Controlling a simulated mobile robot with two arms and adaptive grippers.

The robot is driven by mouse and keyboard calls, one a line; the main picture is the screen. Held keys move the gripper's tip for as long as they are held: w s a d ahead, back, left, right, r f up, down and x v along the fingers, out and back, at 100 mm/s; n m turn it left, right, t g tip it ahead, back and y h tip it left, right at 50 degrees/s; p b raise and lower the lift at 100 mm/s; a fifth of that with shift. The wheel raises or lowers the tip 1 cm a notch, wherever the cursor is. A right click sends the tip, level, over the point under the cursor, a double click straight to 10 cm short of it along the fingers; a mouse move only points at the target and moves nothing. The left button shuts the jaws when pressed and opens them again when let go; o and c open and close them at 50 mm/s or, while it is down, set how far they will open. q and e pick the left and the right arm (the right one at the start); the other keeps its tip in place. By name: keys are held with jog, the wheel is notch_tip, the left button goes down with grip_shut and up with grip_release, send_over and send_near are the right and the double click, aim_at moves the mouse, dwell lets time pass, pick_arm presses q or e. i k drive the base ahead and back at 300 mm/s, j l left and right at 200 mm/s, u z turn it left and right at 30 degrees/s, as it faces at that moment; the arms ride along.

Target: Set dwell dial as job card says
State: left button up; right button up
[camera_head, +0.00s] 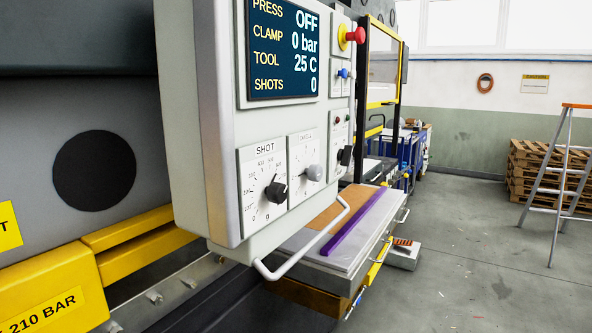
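The dwell dial (313,172) is on the lower part of a pale control panel. It has a grey knob on a white plate; its small label looks like "DWELL", and its scale and pointer are too small to read. To its left is the SHOT dial (276,190), with a black knob and a numbered scale. The panel display (284,52) reads PRESS OFF, CLAMP 0 bar, TOOL 25 C, SHOTS 0. I cannot make out a job card. Neither of my grippers is in view.
A white handle bar (305,250) sticks out below the dials. A red emergency button (355,35) is at the panel's upper right. A bench (310,262) with a purple strip (354,220) stands behind. A ladder (565,185) and pallets (530,170) are at right; the floor between is mostly clear.

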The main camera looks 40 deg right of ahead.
aim_at(314, 173)
jog(key=z, duration=1.25)
jog(key=i+l+u, duration=0.25)
jog(key=i+l, duration=0.15)
jog(key=l, duration=0.15)
jog(key=i+l+u, duration=0.1)
jog(key=l, duration=0.25)
jog(key=i+l+u, duration=0.15)
jog(key=i+l, duration=0.15)
jog(key=i+l+u, duration=0.1)
jog(key=l, duration=0.25)
jog(key=i+l+u, duration=0.15)
jog(key=l, duration=0.25)
jog(key=i+l+u, duration=0.1)
jog(key=l, duration=0.25)
jog(key=i+l+u, duration=0.15)
jog(key=l, duration=0.25)
jog(key=i, duration=0.05)
